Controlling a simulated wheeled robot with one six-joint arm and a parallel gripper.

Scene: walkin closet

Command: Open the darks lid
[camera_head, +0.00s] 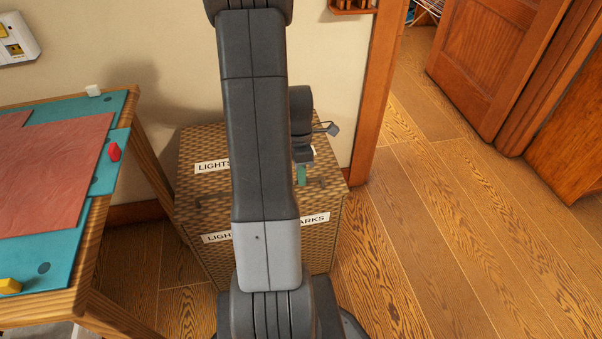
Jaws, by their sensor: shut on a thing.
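The wicker hamper stands against the wall, with a LIGHTS side on the left and a DARKS side on the right. The darks lid (333,177) looks flat and closed; my arm hides much of its left part. A dark handle (319,183) shows at its front. My gripper (301,178) points down at this handle and is shut on it, though my arm partly covers the grip. The lights lid (204,184) is down, with its own handle (198,203) at the front. The front DARKS label (315,219) is partly hidden by my arm.
A wooden table (118,215) with a teal mat (107,180) and a reddish sheet (50,170) stands close on the left. A wooden post (376,95) rises behind the hamper's right side. The wooden floor (430,240) on the right is clear, up to a door (495,60).

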